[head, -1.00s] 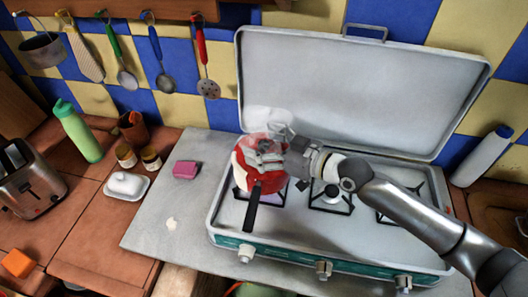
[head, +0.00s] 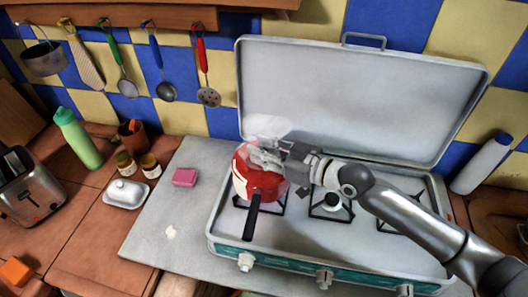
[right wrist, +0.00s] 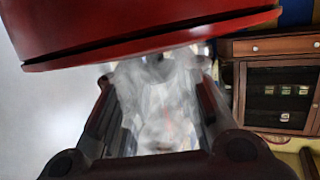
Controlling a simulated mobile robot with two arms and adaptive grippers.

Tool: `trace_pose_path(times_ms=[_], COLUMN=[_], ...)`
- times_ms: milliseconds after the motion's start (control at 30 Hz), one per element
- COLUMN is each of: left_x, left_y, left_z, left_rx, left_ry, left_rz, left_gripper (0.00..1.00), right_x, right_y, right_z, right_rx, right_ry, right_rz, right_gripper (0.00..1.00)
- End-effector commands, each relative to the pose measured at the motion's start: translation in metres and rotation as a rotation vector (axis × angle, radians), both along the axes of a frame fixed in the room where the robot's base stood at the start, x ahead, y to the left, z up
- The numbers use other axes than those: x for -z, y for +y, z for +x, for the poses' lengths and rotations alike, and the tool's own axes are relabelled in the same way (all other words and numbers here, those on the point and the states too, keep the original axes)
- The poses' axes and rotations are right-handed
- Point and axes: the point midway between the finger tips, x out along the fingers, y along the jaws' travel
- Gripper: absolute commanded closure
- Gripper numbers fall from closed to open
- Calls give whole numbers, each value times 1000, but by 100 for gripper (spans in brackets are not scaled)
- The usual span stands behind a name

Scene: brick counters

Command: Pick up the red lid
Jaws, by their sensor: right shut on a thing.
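The red lid (head: 262,180) is on the red pot with a black handle (head: 253,216) on the left burner of the stove. Lid and pot are close in colour, so their boundary is hard to make out in the head view. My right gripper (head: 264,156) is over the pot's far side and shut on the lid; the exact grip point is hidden. In the right wrist view a red rim (right wrist: 150,45) fills the top, above the gripper's fingers (right wrist: 158,110), with steam between them. My left gripper is not in view.
The open stove lid (head: 360,95) stands upright behind the burners. Steam (head: 266,127) rises by the pot. A pink sponge (head: 185,177) lies on the grey counter to the left, with clear room around it. Utensils hang on the wall.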

Motion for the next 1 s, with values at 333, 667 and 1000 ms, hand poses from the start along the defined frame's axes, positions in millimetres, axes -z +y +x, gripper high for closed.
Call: trace_pose_path(times_ms=[333,667,1000], left_x=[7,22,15], left_y=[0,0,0], left_z=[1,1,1], left_rx=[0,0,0], left_ry=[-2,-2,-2], left_rz=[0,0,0], left_gripper=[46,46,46], right_x=[-49,-93,-123], right_y=[-6,-20,-34], right_z=[-22,-72,-121], right_rx=[-2,0,1], right_ry=[-6,-7,-1], right_rz=[3,3,4], right_gripper=[100,100,100])
